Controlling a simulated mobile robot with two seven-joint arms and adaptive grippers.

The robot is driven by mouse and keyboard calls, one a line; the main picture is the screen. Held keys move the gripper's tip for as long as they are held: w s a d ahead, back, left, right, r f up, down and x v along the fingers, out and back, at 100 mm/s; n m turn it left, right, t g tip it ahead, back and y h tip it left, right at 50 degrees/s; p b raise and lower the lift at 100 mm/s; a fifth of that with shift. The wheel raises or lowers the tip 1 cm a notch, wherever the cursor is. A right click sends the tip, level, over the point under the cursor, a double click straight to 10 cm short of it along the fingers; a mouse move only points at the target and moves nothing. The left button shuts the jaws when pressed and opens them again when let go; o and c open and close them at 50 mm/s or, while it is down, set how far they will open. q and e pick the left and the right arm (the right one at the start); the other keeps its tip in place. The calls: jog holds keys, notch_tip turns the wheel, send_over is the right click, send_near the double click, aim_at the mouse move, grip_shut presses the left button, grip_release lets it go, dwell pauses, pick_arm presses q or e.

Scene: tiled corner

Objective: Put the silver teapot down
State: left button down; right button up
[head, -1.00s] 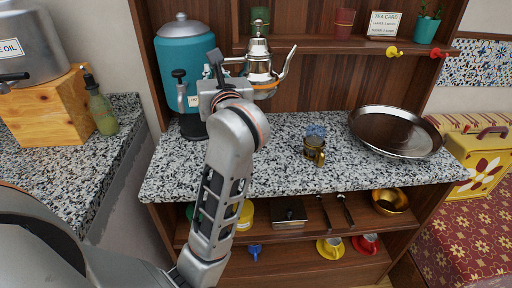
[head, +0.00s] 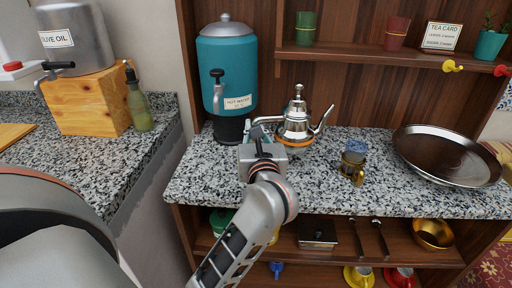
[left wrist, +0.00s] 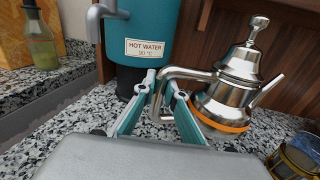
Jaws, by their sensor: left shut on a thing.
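The silver teapot (head: 297,118) has a domed lid, a spout to the right and an orange band at its base. It is upright at the counter (head: 330,187), right of the hot water dispenser. It also shows in the left wrist view (left wrist: 238,78). My left gripper (head: 260,128) is shut on the teapot's handle; its teal fingers (left wrist: 163,92) are either side of the handle in the left wrist view. I cannot tell for sure whether the base touches the counter. My right gripper is not in view.
The teal hot water dispenser (head: 227,65) stands close left of the teapot. A small glass with a brass holder (head: 353,163) is to the right, then a large round tray (head: 447,153). A shelf (head: 370,48) with cups is above. Counter in front is clear.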

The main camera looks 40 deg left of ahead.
pick_arm(q)
notch_tip(320, 180, down, 4)
jog(key=shift+f+b, duration=0.2)
jog(key=shift+b, duration=0.4)
jog(key=shift+f, duration=0.35)
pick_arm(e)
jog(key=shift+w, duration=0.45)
pick_arm(q)
jog(key=shift+f, duration=0.1)
jog(key=c, duration=2.5)
grip_release()
jog(key=shift+f, duration=0.2)
jog(key=o, duration=0.4)
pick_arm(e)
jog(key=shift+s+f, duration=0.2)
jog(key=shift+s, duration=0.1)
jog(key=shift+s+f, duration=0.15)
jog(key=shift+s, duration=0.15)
